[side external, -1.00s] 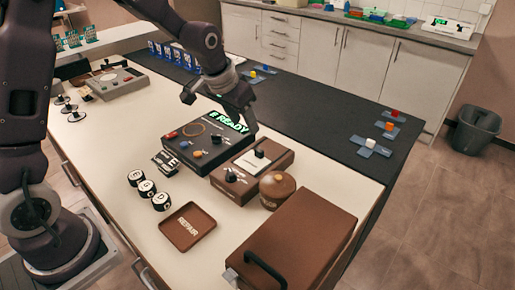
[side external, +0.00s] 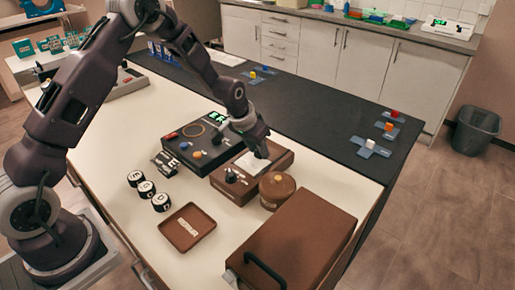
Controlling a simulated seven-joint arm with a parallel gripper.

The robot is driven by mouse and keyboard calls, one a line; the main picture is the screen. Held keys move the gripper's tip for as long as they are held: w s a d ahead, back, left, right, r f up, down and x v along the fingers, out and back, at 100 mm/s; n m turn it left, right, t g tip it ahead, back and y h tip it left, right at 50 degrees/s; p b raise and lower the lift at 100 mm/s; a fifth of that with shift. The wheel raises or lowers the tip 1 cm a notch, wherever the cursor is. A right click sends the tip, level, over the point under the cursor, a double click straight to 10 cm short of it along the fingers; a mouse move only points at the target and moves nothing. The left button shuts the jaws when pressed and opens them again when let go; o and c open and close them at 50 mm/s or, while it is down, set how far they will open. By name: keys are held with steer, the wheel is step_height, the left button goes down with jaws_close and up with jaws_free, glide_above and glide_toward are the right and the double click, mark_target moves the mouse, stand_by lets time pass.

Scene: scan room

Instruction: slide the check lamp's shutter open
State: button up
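A brown box (side external: 236,187) with a black knob (side external: 231,176) and a pale panel (side external: 250,162) on top stands right of the dark console; it appears to be the check lamp. A small white block showed on its panel earlier; my gripper now covers that spot. My gripper (side external: 262,151) points down at the far part of the panel, its fingertips at or just above the surface. I cannot tell whether it touches, or whether its fingers are open or shut. How far the shutter is open is also unclear.
The dark console (side external: 196,153) with a lit green display adjoins the box on the left. A round brown pot (side external: 277,192) stands close on its right. A brown case (side external: 300,235), a repair tray (side external: 187,227) and several black-and-white cylinders (side external: 147,189) are nearer. Blue pieces lie on the dark counter.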

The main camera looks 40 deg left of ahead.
jaws_close()
steer(key=shift+w, duration=0.1)
stand_by(1.1)
